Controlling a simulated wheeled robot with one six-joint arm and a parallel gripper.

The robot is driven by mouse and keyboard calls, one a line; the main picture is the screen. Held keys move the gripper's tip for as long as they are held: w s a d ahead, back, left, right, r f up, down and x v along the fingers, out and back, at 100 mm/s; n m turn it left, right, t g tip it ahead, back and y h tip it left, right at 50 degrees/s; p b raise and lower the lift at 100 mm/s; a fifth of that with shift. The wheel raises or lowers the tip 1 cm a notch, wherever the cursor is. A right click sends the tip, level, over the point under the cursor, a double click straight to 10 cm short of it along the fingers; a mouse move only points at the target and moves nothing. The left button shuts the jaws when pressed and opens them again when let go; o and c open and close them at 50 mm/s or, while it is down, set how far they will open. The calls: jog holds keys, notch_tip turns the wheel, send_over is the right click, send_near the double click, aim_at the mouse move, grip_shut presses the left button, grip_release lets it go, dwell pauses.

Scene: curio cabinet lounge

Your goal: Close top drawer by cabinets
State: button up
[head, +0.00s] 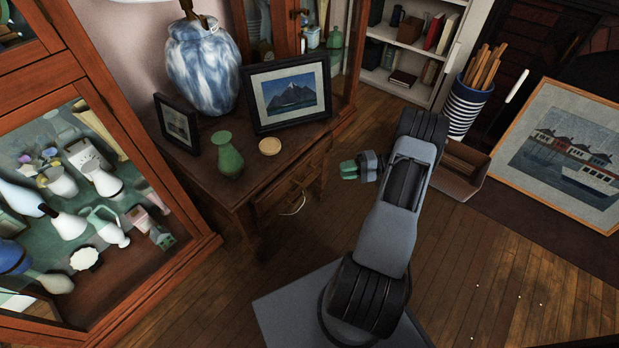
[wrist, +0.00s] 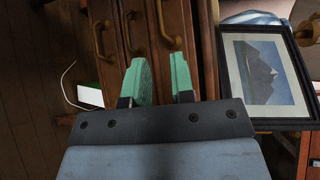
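A dark wooden side cabinet (head: 205,180) stands left of my arm in the head view. Its drawer fronts (head: 290,187) face my gripper, with brass pulls. In the wrist view several drawer fronts lie side by side with curved brass handles; the top drawer (wrist: 178,18) is the one nearest the tabletop, and its handle (wrist: 162,22) is just beyond my fingertips. How far the drawer stands out is hard to tell. My gripper (head: 350,168), with green fingers, is in front of the drawers. In the wrist view the fingers (wrist: 158,75) are apart with nothing between them.
On the tabletop stand a blue-white lamp (head: 205,70), a green vase (head: 227,155), a round tan disc (head: 270,146) and framed pictures (head: 290,95). A glass display cabinet (head: 190,225) is at left. A striped holder (head: 465,108) and leaning painting (head: 570,150) are at right.

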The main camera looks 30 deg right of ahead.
aim_at(309, 176)
jog(key=b+x, duration=0.2)
jog(key=x, duration=1)
jog(key=shift+w+a, duration=0.1)
jog(key=shift+a, duration=0.2)
jog(key=shift+c, duration=0.5)
grip_shut()
